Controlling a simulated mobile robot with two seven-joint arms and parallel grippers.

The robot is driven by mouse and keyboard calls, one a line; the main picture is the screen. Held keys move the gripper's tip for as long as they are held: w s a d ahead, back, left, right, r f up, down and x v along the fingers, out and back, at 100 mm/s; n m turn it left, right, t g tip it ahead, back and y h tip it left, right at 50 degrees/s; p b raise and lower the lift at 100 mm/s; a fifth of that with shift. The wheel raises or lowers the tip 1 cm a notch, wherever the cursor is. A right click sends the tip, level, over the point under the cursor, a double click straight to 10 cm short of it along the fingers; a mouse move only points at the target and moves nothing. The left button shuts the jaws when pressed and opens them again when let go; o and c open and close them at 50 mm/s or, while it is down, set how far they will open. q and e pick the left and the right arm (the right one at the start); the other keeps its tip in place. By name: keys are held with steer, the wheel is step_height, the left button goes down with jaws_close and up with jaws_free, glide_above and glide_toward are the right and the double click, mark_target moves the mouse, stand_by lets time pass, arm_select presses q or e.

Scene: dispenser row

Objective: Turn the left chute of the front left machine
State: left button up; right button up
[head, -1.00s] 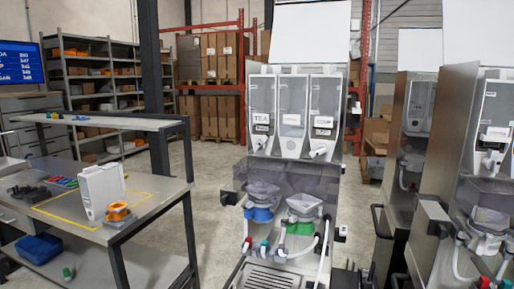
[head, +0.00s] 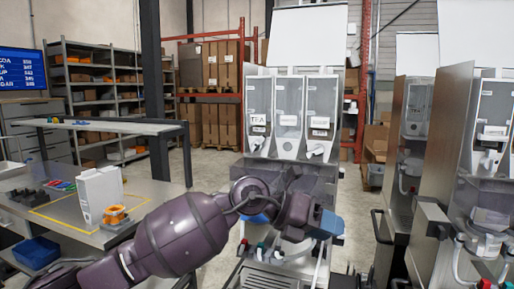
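The leftmost dispenser machine (head: 342,85) stands upright in the middle of the head view, with three clear-fronted canisters side by side. Its left canister (head: 259,98) bears a TEA label, and the left chute (head: 257,144) is the small white spout at its foot. The other two canisters have white spouts too, the right one (head: 315,149) pointing aside. My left arm crosses the machine's lower part. Its gripper (head: 328,224) is below and right of the left chute, apart from it. I cannot make out its fingers' gap. My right gripper is out of view.
More machines (head: 487,125) stand at the right. A workbench (head: 150,205) at the left holds a white canister (head: 99,193) and an orange part (head: 115,214). My arm hides most of the mixing bowls and some hoses. The space before the canisters is clear.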

arm_select(q)
steer(key=w+r+m+t+y, duration=0.2)
steer(key=w+r+t+y, duration=0.15)
steer(key=r+y, duration=0.2)
steer(key=n+t+y+b, duration=0.1)
steer(key=n+t+y, duration=0.3)
steer(key=t+y, duration=0.45)
glide_toward(259, 145)
steer(key=shift+g+y, duration=0.6)
steer(key=shift+y, duration=0.2)
steer(key=x, duration=0.6)
steer(key=r+x, duration=0.1)
steer(key=x, duration=0.3)
steer(key=shift+w+d+p, duration=0.35)
steer(key=shift+w, duration=0.05)
steer(key=shift+c, duration=0.3)
steer(key=c, duration=0.5)
steer(key=shift+d+f+m+t+y+b, duration=0.15)
steer(key=shift+f+m+t+y+b, duration=0.15)
steer(key=shift+m+t+y+b, duration=0.55)
steer(key=shift+m+t+y, duration=0.35)
steer(key=shift+m+y, duration=0.1)
steer(key=shift+y, duration=0.5)
